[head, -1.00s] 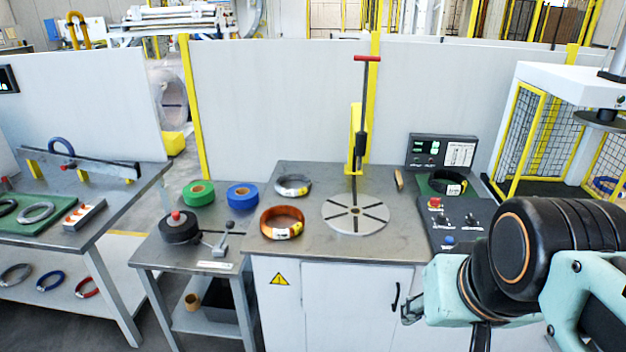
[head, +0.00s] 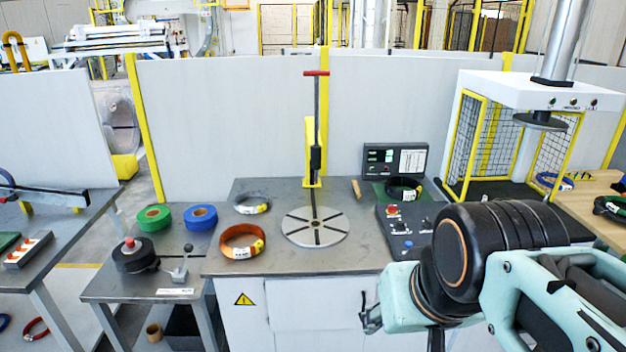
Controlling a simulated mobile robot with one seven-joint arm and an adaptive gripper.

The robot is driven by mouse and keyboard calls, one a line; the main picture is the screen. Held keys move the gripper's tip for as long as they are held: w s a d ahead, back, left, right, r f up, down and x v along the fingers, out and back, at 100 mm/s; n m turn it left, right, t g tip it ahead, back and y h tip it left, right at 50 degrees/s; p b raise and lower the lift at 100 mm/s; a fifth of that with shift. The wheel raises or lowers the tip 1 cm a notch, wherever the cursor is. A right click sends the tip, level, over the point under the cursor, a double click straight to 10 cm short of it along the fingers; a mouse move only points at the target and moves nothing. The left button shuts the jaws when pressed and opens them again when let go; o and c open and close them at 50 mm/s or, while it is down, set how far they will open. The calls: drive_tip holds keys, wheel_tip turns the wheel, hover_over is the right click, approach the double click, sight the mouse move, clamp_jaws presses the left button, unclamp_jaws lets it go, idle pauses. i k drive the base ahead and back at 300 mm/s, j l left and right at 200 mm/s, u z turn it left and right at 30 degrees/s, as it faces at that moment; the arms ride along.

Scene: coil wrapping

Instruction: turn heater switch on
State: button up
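A dark control panel (head: 397,232) lies at the right end of the middle bench. It carries a red knob on yellow (head: 392,210), small switches (head: 400,226) and a blue button (head: 408,244). I cannot tell which control is the heater switch, nor any switch position. My arm covers the panel's right part. A display box (head: 395,159) with green digits stands behind it. My gripper (head: 369,313) is seen small at the arm's left end, in front of the bench and below the panel in the picture, apart from it. Whether its fingers are open is unclear.
A round slotted turntable (head: 315,227), an orange coil (head: 242,242) and a grey coil (head: 252,203) sit on the bench. A dark coil (head: 403,188) lies behind the panel. A white press with small controls (head: 573,102) and a yellow-framed cage stands right.

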sight(428, 224)
drive_tip(key=z, duration=0.65)
drive_tip(key=i+l, duration=0.1)
drive_tip(key=i, duration=0.6)
drive_tip(key=i+u, duration=0.2)
drive_tip(key=i, duration=0.55)
drive_tip(key=k+l+z, duration=0.1)
